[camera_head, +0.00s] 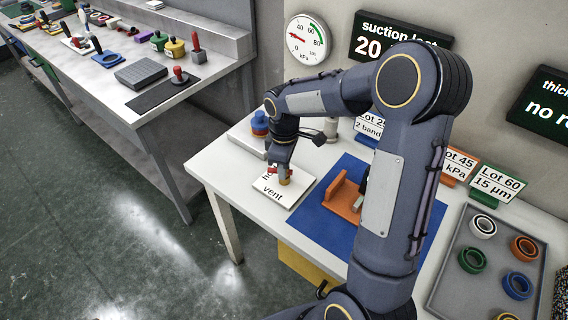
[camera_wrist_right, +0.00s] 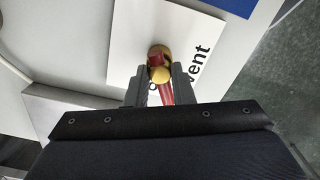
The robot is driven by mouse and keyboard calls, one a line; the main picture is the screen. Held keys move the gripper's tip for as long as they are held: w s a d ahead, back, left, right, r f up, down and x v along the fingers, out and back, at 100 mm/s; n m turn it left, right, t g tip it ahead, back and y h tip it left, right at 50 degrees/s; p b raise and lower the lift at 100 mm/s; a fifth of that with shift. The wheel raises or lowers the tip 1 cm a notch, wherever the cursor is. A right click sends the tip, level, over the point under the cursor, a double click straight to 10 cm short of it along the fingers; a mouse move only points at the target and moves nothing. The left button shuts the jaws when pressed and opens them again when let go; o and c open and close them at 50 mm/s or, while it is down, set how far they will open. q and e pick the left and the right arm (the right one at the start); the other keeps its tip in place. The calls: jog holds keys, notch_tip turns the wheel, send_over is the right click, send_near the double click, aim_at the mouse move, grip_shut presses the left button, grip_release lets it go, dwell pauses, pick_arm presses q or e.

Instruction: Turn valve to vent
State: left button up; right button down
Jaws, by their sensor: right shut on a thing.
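The valve (camera_head: 285,181) is a small brass body with a red lever, on a white plate (camera_head: 290,196) at the left end of the white table. The plate reads "vent" at its near side; another word behind it is partly hidden. In the right wrist view the brass valve (camera_wrist_right: 160,73) sits just beyond the fingertips, and the red lever (camera_wrist_right: 166,95) runs back between the fingers. My right gripper (camera_head: 281,168) points down at the valve and is shut on the lever; its fingers also show in the wrist view (camera_wrist_right: 159,88). My left gripper is not in view.
A dial gauge (camera_head: 308,40) and a dark suction display (camera_head: 385,38) hang on the wall. An orange fixture (camera_head: 342,196) stands on a blue mat (camera_head: 312,217) right of the plate. A grey tray (camera_head: 446,284) holds coloured rings. A blue knobbed object (camera_head: 260,124) stands behind the valve.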

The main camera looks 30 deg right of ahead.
jog(key=n+p, duration=0.2)
jog(key=n, duration=0.4)
jog(key=shift+r, duration=0.15)
jog(key=n+p, duration=0.1)
jog(key=n, duration=0.4)
jog(key=shift+n+p, duration=0.35)
jog(key=shift+n, duration=0.05)
jog(key=c, duration=1.3)
grip_release()
jog(key=shift+o, duration=0.2)
notch_tip(320, 180, up, 8)
jog(key=shift+f, duration=0.15)
